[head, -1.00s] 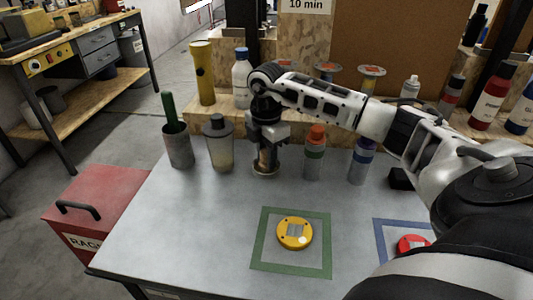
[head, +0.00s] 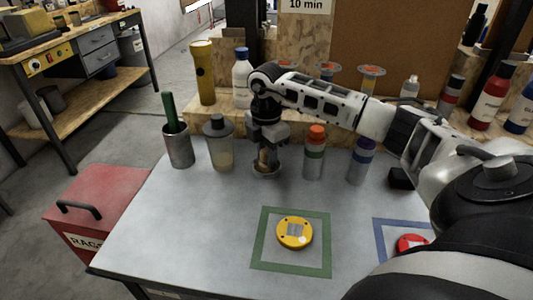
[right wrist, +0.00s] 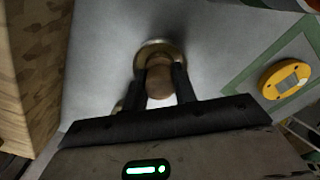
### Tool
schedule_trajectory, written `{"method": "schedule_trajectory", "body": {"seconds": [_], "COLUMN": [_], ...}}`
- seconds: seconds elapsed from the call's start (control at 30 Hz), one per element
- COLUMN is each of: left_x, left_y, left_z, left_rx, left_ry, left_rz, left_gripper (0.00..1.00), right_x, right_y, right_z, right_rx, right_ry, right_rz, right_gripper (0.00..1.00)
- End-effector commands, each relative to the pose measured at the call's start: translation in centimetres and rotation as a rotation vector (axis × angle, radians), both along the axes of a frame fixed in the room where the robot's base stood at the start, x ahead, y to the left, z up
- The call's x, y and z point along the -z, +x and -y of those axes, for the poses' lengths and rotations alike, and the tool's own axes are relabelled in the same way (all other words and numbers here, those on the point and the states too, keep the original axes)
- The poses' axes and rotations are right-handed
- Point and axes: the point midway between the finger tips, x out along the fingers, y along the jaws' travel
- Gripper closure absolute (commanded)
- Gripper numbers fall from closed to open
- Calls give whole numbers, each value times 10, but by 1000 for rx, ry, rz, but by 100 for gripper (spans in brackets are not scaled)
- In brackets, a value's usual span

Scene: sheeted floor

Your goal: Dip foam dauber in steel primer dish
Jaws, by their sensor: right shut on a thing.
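My right gripper (head: 266,150) is shut on the foam dauber, whose tan rounded body (right wrist: 159,82) shows between the two dark fingers in the right wrist view. The dauber (head: 264,158) points down at the steel primer dish (head: 266,172), a small shallow round dish on the grey table. In the right wrist view the rim of the dish (right wrist: 160,46) shows around the dauber's far end. The dauber's tip is hidden, so I cannot tell whether it touches the primer. My left gripper is not in view.
A metal cup with a green-handled tool (head: 178,148) and a grey-capped jar (head: 219,145) stand left of the dish. Orange-capped (head: 314,155) and purple-capped (head: 361,162) bottles stand right. A yellow puck (head: 295,232) lies inside a green square in front.

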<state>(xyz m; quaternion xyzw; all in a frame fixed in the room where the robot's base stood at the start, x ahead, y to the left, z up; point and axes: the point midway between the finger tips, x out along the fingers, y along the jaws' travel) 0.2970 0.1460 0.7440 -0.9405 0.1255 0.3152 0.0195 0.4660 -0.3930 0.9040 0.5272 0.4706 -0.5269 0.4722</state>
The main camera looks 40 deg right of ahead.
Motion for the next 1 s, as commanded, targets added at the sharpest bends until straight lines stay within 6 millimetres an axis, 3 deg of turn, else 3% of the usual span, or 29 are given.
{"method": "schedule_trajectory", "body": {"seconds": [0.27,1.0], "left_x": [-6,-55], "left_y": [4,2], "left_z": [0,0], "left_rx": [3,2], "left_ry": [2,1], "left_rz": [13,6], "left_gripper": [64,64], "right_x": [-1,-62], "right_y": [-1,0], "right_z": [-1,0], "right_rx": [-1,0], "right_ry": [0,0], "right_rz": [-4,0], "right_gripper": [91,91]}}
